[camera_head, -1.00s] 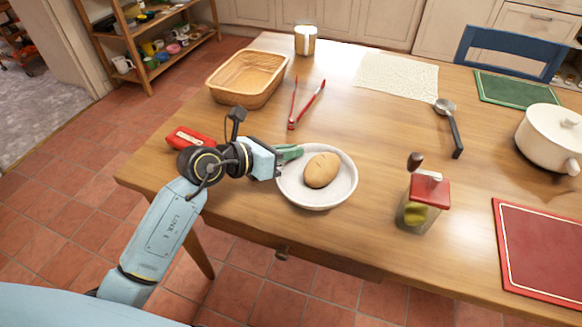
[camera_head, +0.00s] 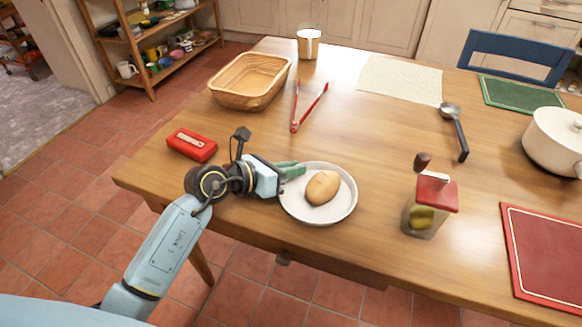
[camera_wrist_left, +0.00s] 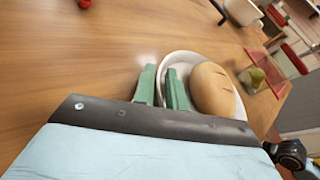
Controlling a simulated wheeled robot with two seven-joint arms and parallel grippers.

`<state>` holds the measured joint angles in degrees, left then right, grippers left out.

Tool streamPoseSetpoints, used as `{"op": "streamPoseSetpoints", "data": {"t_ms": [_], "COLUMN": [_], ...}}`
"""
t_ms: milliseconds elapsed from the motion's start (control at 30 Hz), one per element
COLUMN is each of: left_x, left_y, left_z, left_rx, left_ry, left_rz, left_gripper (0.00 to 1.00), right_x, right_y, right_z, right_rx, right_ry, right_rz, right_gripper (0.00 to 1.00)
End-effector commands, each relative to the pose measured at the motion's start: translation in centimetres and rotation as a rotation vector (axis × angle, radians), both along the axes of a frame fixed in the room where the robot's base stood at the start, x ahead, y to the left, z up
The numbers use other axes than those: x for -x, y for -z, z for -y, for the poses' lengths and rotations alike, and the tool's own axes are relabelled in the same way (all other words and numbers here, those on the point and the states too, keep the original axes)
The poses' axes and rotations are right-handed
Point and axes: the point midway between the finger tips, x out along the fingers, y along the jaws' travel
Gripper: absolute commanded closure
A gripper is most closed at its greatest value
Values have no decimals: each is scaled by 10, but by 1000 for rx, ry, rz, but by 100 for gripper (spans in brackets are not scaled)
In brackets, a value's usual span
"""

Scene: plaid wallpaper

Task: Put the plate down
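The white plate (camera_head: 344,212) is at the table's near edge in the head view, looking level, with a brown potato-like or bread-like item (camera_head: 322,187) on it. My left gripper (camera_head: 293,170) is at the plate's left rim. In the left wrist view, its green fingers (camera_wrist_left: 161,88) stand either side of the rim of the plate (camera_wrist_left: 174,62), one outside and one inside, shut on it. The plate looks at or very near the tabletop; I cannot tell if its underside touches. My right gripper is not in view.
On the wooden table (camera_head: 380,130), a red box (camera_head: 192,145) lies left of the plate. A basket (camera_head: 250,82) and red tongs (camera_head: 309,106) lie behind. A red-lidded jar (camera_head: 431,206) stands to the right, with a red mat (camera_head: 546,252) beyond it. Bare wood lies between plate and tongs.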

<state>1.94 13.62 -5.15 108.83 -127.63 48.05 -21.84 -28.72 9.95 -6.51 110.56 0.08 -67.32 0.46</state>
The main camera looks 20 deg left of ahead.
Motion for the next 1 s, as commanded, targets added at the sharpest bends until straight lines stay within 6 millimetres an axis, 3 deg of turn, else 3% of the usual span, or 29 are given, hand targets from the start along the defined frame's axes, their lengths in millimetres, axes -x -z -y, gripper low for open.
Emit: {"op": "streamPoseSetpoints", "data": {"t_ms": [133,467,1000], "left_x": [0,0,75], "left_y": [-1,-4,-37], "left_z": [0,0,-60], "left_rx": [1,1,-2], "left_ry": [0,-1,0], "left_rz": [1,2,-1], "left_gripper": [69,69,69], "right_x": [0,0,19], "right_y": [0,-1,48], "right_z": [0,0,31], "right_rx": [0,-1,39], "right_ry": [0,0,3], "right_rz": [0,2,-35], "right_gripper": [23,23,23]}}
